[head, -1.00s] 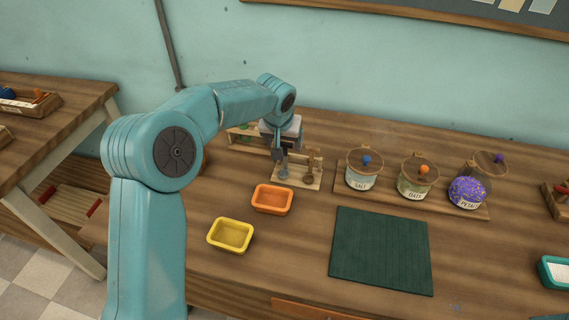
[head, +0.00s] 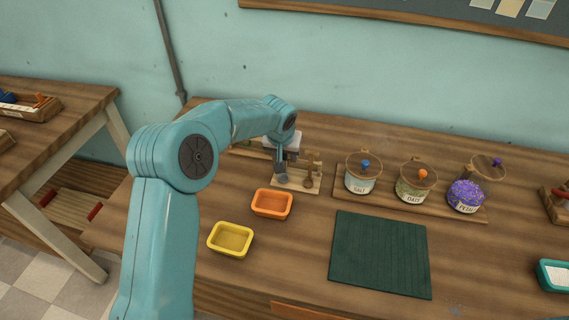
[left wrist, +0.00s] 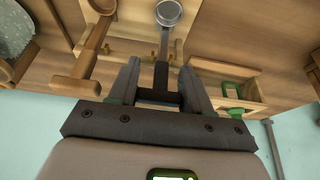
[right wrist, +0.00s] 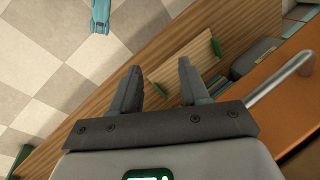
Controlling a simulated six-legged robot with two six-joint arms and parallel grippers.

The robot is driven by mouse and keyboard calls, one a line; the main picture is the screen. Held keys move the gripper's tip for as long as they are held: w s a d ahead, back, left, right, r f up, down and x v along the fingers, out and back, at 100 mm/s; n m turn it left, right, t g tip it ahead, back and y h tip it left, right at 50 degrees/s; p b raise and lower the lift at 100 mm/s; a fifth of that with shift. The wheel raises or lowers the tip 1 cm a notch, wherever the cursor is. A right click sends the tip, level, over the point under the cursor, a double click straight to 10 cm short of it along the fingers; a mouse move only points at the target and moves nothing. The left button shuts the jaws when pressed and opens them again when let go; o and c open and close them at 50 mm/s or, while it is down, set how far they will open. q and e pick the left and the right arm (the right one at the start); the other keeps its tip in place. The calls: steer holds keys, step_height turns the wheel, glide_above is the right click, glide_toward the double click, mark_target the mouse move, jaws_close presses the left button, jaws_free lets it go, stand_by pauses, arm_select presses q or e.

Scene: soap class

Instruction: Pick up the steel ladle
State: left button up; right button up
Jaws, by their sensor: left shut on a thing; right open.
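The steel ladle (left wrist: 168,14) has a round grey bowl and a dark handle. In the left wrist view its handle lies between the fingers of my left gripper (left wrist: 161,90), which is shut on it. In the head view my left gripper (head: 281,165) is at the small wooden rack (head: 305,187), and the ladle is small and partly hidden there. My right gripper (right wrist: 160,88) is open and empty, over the floor and a wooden edge in the right wrist view.
Three lidded jars stand on a wooden board (head: 335,180) right of the rack. An orange tray (head: 272,204) and a yellow tray (head: 230,239) lie in front. A dark green mat (head: 380,254) lies right of them. Bare wood lies between the trays and mat.

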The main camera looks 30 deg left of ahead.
arm_select(q)
steer(key=shift+r, duration=0.1)
step_height(320, 180, up, 20)
steer(key=p, duration=0.2)
